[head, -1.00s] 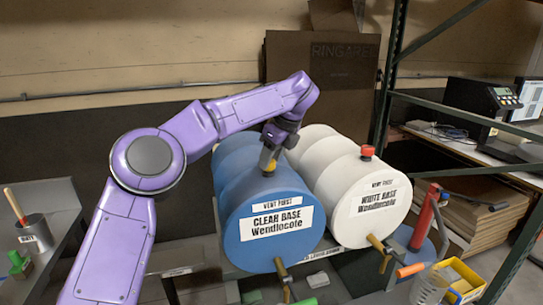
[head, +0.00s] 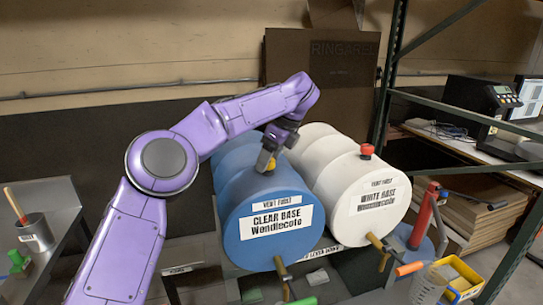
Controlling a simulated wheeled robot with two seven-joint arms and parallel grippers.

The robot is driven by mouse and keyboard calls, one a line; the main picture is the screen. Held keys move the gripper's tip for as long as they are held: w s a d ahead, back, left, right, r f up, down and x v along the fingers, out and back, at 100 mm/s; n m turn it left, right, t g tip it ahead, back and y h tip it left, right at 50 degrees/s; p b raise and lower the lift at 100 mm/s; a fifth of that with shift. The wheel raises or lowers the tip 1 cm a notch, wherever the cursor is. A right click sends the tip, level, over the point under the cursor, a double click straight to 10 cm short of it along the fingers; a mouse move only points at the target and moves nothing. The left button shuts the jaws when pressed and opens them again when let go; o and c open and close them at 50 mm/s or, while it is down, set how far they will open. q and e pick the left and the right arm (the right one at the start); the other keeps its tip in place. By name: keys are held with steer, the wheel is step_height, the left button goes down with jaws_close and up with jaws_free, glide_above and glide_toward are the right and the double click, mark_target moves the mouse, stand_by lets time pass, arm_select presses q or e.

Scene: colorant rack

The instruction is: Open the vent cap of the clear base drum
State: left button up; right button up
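The clear base drum (head: 245,213) is a blue drum lying on its side, with its labelled end toward me. Its yellow vent cap (head: 271,164) sits on top near the front end and is partly covered by my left gripper (head: 266,157). The gripper comes down from above with a grey finger against or just in front of the cap. The far finger is hidden, so its grip on the cap cannot be made out. A tap (head: 283,272) hangs at the drum's lower front. My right gripper is out of view.
The white base drum (head: 347,205) with a red cap (head: 367,151) lies close on the right. A green rack post (head: 392,75) stands behind it. A yellow bin (head: 462,283) and a clear beaker (head: 428,288) are at lower right. A can (head: 36,233) stands at left.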

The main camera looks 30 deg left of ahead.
arm_select(q)
steer(key=shift+a, duration=0.2)
steer(key=shift+d+r, duration=0.25)
steer(key=shift+r, duration=0.1)
steer(key=p+v, duration=0.3)
steer(key=v, duration=0.6)
steer(key=shift+r+p, duration=0.35)
steer(key=shift+r, duration=0.05)
